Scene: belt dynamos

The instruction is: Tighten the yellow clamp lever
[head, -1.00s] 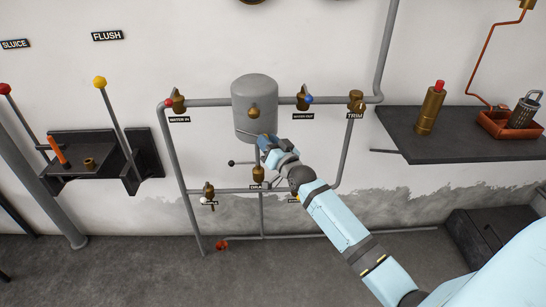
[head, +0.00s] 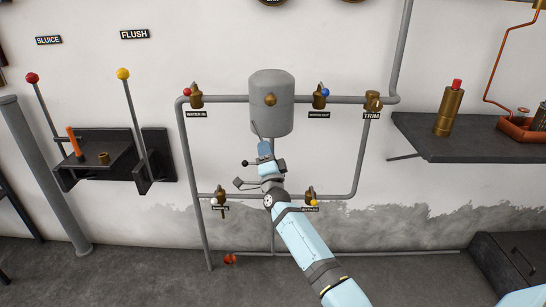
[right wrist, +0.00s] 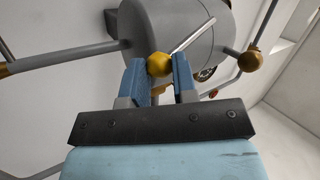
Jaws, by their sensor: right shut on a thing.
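My right gripper (right wrist: 159,84) is shut on the knob, one blue finger at each side. In the head view my right gripper (head: 264,148) is just below the grey tank (head: 271,100), left of its middle. My left gripper is not in view.
Pipes with brass valves surround the tank, including the water-out valve (head: 320,96) and the trim fitting (head: 373,101). A dark-knobbed bar (head: 237,182) is beside my right wrist. A dark shelf (head: 450,142) is at right; the flush lever (head: 137,120) is at left.

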